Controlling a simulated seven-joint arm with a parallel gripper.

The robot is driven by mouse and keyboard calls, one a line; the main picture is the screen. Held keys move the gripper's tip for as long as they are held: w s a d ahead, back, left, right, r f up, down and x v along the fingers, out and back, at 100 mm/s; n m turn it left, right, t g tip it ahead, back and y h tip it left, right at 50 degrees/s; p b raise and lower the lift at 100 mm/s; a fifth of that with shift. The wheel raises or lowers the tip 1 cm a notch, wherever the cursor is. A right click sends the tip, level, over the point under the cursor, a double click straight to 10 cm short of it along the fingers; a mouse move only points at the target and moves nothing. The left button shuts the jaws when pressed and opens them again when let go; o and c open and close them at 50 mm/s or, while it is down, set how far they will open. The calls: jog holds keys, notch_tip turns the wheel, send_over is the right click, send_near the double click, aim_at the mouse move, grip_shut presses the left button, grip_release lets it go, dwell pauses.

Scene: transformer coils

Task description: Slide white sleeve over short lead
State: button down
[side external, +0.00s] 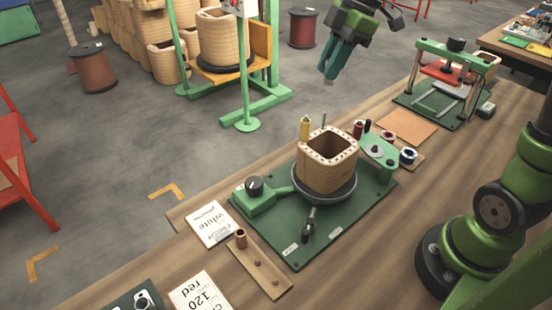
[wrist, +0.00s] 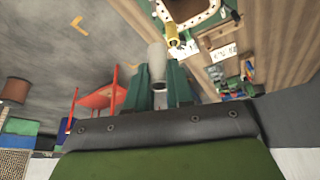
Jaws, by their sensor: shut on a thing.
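My gripper (side external: 329,74) is high above the floor beyond the bench, up and right of the coil, and points down. In the wrist view, its green fingers (wrist: 159,78) are shut on a whitish sleeve (wrist: 157,58), which extends past the fingertips. In the side view the sleeve is mostly hidden by the fingers. The tan coil (side external: 327,165) stands in a dark round holder on a green plate. At its far rim stand a yellow-sleeved lead (side external: 305,127) and a thin grey lead (side external: 324,119). The held sleeve is apart from both leads.
A green fixture with small spools (side external: 378,150) stands right of the coil. A dark-handled tool (side external: 309,222) is at the plate's front. Cards, including a "white" card (side external: 209,224), and a wooden peg board (side external: 259,264) lie at left. A green press (side external: 447,82) stands far right.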

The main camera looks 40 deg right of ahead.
jog(key=shift+f, duration=3)
jog(key=shift+f, duration=0.5)
jog(key=shift+f, duration=0.35)
jog(key=shift+f, duration=0.15)
jog(key=shift+f, duration=0.65)
jog(key=shift+f, duration=0.15)
jog(key=shift+f, duration=0.35)
